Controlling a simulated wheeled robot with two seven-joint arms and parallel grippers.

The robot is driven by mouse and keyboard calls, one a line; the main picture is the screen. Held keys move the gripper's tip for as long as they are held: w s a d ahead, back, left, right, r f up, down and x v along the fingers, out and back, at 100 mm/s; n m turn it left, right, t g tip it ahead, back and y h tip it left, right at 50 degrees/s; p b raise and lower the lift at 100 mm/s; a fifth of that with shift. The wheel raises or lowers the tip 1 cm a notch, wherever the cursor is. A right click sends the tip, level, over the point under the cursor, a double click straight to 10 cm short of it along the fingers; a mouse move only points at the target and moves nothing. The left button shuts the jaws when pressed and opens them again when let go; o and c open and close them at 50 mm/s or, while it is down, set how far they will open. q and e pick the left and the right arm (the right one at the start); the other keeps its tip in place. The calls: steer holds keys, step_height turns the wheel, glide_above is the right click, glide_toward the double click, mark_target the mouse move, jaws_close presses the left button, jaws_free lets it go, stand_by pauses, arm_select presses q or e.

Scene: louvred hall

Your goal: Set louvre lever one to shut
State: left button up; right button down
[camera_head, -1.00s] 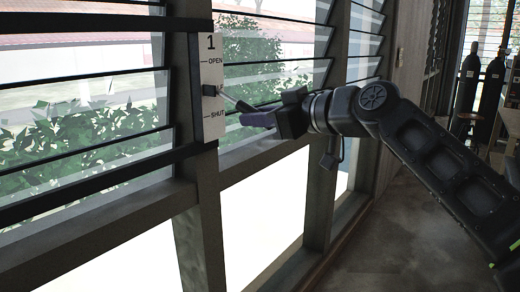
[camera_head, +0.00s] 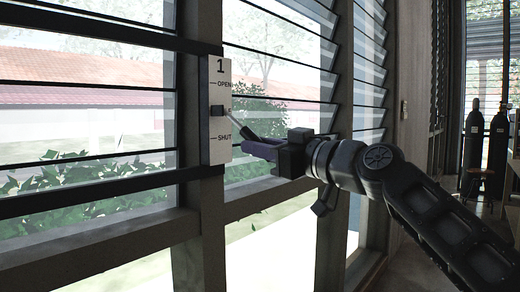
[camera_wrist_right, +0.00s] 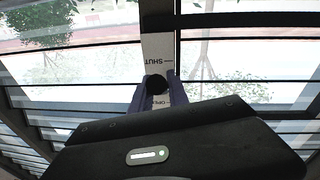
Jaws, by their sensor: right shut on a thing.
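The louvre lever one (camera_head: 218,112) stands out from a white plate (camera_head: 219,155) marked 1, OPEN and SHUT on the window post. Its dark base sits about midway between the OPEN and SHUT marks, and its thin rod points right towards my right gripper (camera_head: 252,142). In the right wrist view the lever's dark round end (camera_wrist_right: 156,84) lies between the two purplish fingers, and the plate (camera_wrist_right: 157,47) appears upside down behind it. The right gripper is shut on the lever. My left gripper is not in view.
Glass louvre slats (camera_head: 90,85) in dark frames run left and right of the post. They are tilted, with gaps showing. Dark cylinders (camera_head: 474,145) and a stool (camera_head: 480,178) stand far right. Bare floor lies to the right of the window wall.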

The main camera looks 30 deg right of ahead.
steer(key=c, duration=1.3)
jaws_free()
steer(key=v, duration=0.7)
steer(key=shift+s+f+p, duration=0.1)
steer(key=shift+s+p, duration=0.25)
steer(key=shift+s, duration=0.05)
